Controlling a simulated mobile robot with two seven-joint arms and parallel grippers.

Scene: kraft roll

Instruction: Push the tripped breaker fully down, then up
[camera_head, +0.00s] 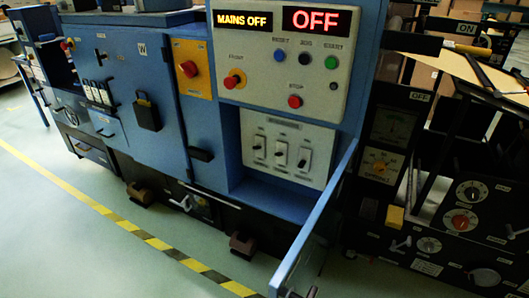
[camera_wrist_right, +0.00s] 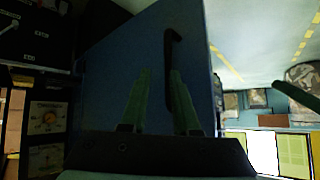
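The breaker panel (camera_head: 288,129) is a pale plate low on the blue machine, in a recess in the head view. It holds a left breaker (camera_head: 259,148), a middle breaker (camera_head: 280,155) and a right breaker (camera_head: 303,159), with dark levers. The levers are too small to tell which one is tripped. Displays above read MAINS OFF (camera_head: 244,20) and OFF (camera_head: 315,20). My right gripper (camera_wrist_right: 161,75) shows in the right wrist view, its two greenish fingers apart and nothing seen held between them. It faces a blue door panel with a black handle (camera_wrist_right: 170,45). My left gripper is not in view.
A blue door (camera_head: 318,222) stands swung open, seen edge-on, right of the breaker recess. A dark machine with knobs (camera_head: 460,221) stands close on the right. Green floor lies clear at front left.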

